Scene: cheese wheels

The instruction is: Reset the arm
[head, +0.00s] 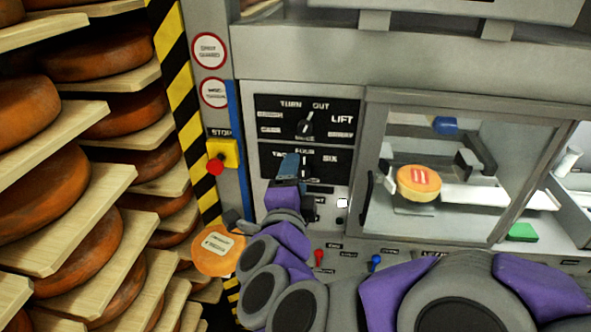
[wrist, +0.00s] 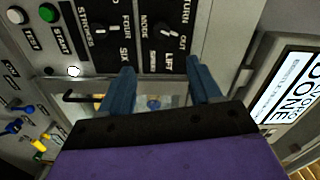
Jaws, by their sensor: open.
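My purple and grey arm reaches up from the bottom of the head view toward the machine's control panel (head: 270,120). My gripper (head: 290,166) has blue fingers and sits in front of the lower dial area. In the wrist view its two fingers (wrist: 163,82) stand apart with nothing held between them. The upper dial (head: 305,127), marked turn, out and lift, shows above the gripper. The lower dial (head: 304,160), marked with numbers, is close beside the fingers. The wrist view shows both dials (wrist: 112,29) (wrist: 166,29) beyond the fingertips. I cannot tell whether a finger touches the panel.
Shelves of orange cheese wheels (head: 45,190) fill the left. A red stop button (head: 215,165) on a yellow box is left of the panel. A cheese wheel (head: 418,183) sits behind the machine's window. A labelled cheese disc (head: 218,250) is left of my arm. A screen (wrist: 290,85) shows in the wrist view.

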